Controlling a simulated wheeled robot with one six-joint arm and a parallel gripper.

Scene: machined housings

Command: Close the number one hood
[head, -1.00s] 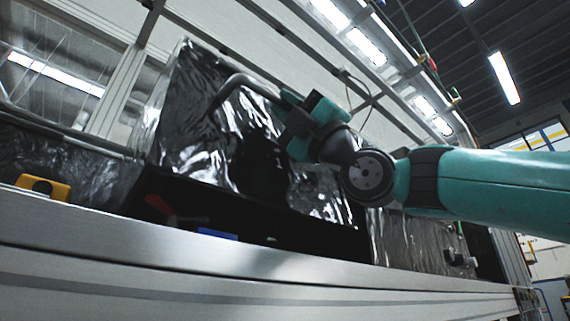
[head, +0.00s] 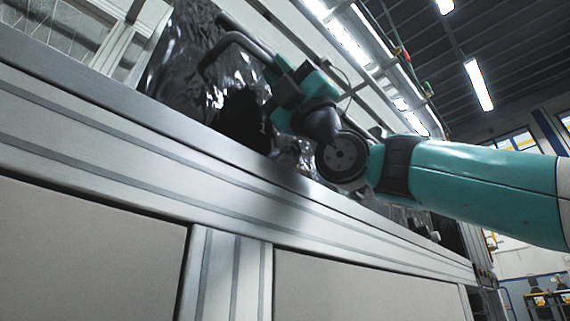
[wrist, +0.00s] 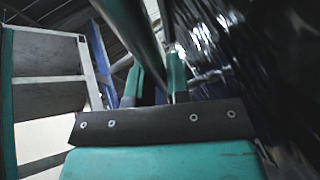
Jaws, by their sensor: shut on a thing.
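The hood (head: 185,65) is a dark, glossy, crinkled-looking panel at the upper left of the head view. A grey bent bar handle (head: 232,40) stands out from its front. My gripper (head: 279,78) is shut on this handle near its right end. In the wrist view, a dark bar (wrist: 145,35) runs between my gripper's teal fingers (wrist: 156,88), and the glossy hood surface (wrist: 235,60) fills the right side. The hood's lower edge is hidden behind the metal beam, so I cannot tell how far it stands open. No number shows on it.
A long aluminium beam (head: 140,125) crosses the head view in front of the hood, with pale panels (head: 90,240) below it. White frame posts (head: 118,40) stand behind. At the far right, a shelf with items (head: 545,300) stands on the floor.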

